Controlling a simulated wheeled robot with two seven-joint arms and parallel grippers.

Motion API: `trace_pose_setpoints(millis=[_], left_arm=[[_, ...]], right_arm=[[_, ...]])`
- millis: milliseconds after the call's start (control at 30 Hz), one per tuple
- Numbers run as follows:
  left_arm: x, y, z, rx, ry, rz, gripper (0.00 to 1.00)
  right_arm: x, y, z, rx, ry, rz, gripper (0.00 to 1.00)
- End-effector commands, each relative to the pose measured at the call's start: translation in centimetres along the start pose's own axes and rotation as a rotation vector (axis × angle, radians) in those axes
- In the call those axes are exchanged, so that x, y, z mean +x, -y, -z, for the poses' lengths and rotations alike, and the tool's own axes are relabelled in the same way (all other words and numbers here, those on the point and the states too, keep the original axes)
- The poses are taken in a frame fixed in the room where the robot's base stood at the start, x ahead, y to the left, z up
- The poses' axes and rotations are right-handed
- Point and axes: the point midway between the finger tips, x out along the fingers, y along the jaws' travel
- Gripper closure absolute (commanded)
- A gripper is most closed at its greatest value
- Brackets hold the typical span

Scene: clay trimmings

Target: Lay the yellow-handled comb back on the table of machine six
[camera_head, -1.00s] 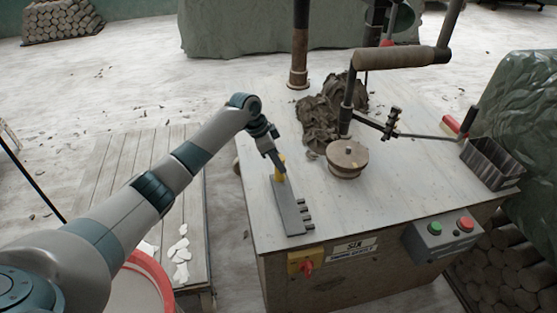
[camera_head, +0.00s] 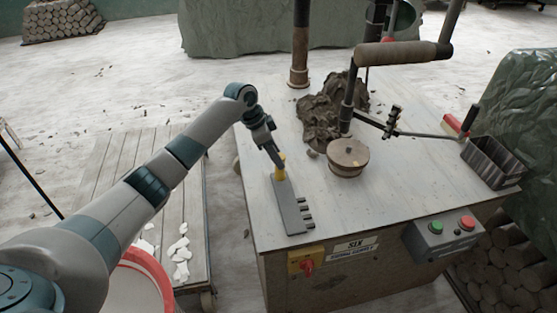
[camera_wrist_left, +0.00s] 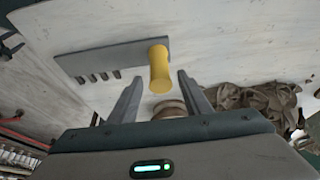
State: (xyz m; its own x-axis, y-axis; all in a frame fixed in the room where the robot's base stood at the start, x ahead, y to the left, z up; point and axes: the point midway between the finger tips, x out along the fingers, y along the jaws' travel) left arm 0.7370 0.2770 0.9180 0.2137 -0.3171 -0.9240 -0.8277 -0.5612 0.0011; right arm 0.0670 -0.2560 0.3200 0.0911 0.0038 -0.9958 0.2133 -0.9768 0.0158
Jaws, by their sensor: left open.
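The comb (camera_head: 289,207), a grey toothed plate with a yellow handle (camera_head: 281,171), lies on the pale table of machine six (camera_head: 370,215), near its left front corner. Its handle points away from the front edge and its teeth point right. My left gripper (camera_head: 277,158) is just above and behind the handle. In the left wrist view my gripper (camera_wrist_left: 160,82) is open, with one finger to each side of the yellow handle (camera_wrist_left: 159,68) and a gap between. The comb plate (camera_wrist_left: 110,58) lies flat there. My right gripper is not in view.
A round wooden-topped piece (camera_head: 347,156) stands right of the comb, with a brown clay heap (camera_head: 322,115) behind it. A dark bin (camera_head: 492,163) is at the table's right edge. A button box (camera_head: 440,236) and a "SIX" label (camera_head: 355,245) are in front.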

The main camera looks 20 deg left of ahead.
Motion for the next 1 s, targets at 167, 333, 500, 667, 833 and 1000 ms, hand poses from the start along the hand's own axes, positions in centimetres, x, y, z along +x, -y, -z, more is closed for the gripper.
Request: trace_pose_setpoints(millis=[167,333,500,667,833,1000], left_arm=[[-3.0,0.1,-0.1,0.002,-0.001,0.003,0.56],[-6.1,0.1,0.0,0.001,-0.001,0.003,0.56],[-8.3,0.1,0.0,0.002,-0.001,0.001,0.56],[-9.2,0.0,0.0,0.000,0.000,0.000,0.56],[-9.4,0.0,0.0,0.000,0.001,-0.001,0.56],[-9.4,0.0,0.0,0.001,0.000,0.000,0.56]], right_arm=[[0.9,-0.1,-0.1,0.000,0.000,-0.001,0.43],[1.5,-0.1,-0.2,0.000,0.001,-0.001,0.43],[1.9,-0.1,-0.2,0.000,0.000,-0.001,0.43],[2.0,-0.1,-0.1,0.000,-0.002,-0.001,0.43],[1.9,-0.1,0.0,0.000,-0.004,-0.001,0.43],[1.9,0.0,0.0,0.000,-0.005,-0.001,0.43]])
